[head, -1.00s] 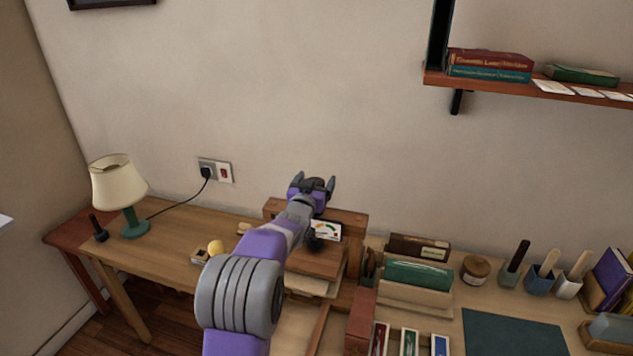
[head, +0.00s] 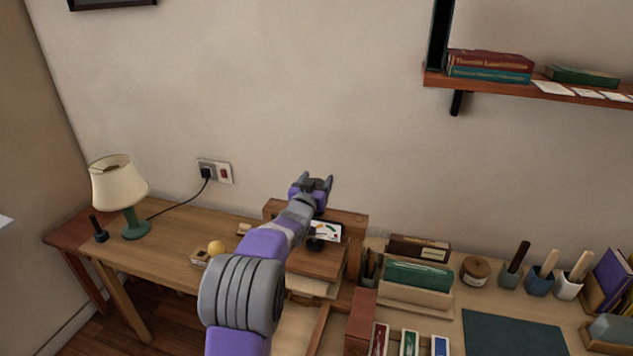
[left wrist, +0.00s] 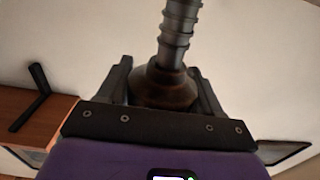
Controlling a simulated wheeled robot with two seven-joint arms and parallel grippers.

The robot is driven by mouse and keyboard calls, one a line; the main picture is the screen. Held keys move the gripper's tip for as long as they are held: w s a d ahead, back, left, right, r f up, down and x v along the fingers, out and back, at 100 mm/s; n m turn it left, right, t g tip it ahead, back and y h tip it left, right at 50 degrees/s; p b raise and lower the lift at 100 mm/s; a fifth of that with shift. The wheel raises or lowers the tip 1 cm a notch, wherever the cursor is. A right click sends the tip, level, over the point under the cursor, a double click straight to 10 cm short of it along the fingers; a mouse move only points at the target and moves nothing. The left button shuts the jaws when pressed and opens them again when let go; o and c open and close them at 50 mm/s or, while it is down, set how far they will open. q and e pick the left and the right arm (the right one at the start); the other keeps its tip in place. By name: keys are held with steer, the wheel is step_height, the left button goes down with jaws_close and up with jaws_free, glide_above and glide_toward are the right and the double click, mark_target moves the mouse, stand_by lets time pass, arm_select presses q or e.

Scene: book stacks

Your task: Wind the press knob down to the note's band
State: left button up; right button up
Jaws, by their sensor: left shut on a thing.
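The wooden book press (head: 350,220) stands on the desk against the wall, partly hidden by my left arm. A white card (head: 327,231) with a coloured arc shows on its front; the arm covers its left part and I cannot read a pointer. My left gripper (head: 318,183) is above the press crossbar, shut on the dark press knob (head: 319,184). In the left wrist view the knob (left wrist: 165,86) sits between both fingers, with a threaded grey screw (left wrist: 175,28) running from it. My right gripper is not in view.
A cream lamp (head: 119,183) and a yellow ball (head: 216,247) are left of the press. A green book (head: 418,274) in a holder and several pots stand to the right. A wall shelf (head: 530,88) hangs at upper right.

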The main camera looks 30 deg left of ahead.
arm_select(q)
steer(key=shift+a, duration=0.1)
steer(key=m+h+p, duration=0.1)
steer(key=h, duration=0.1)
steer(key=shift+m+t+h+p, duration=0.3)
steer(key=shift+m+p, duration=0.05)
steer(key=shift+m, duration=0.05)
steer(key=m+h+p, duration=0.2)
steer(key=h+p, duration=0.1)
steer(key=m+g+h+p, duration=0.1)
steer(key=m+h+p, duration=0.1)
steer(key=h+p, duration=0.1)
steer(key=d+m+g+h+p, duration=0.1)
steer(key=m+h+p, duration=0.1)
steer(key=h+p, duration=0.2)
steer(key=shift+d+r+p, duration=0.1)
steer(key=shift+r+p, duration=0.15)
steer(key=shift+p, duration=0.4)
steer(key=shift+s+d+f+m+g+h+p, duration=0.1)
steer(key=shift+m+g+h+p, duration=0.3)
steer(key=shift+m+h, duration=0.3)
steer(key=shift+s+d+f+m+g+h+p, duration=0.1)
steer(key=shift+m+g+h+p, duration=0.2)
steer(key=shift+m+g+h, duration=0.3)
steer(key=shift+r+m+g+h, duration=0.1)
steer(key=shift+m+g+h, duration=0.25)
steer(key=shift+h, duration=0.25)
steer(key=shift+d+m+h, duration=0.1)
steer(key=shift+m+h, duration=0.15)
steer(key=shift+h, duration=0.05)
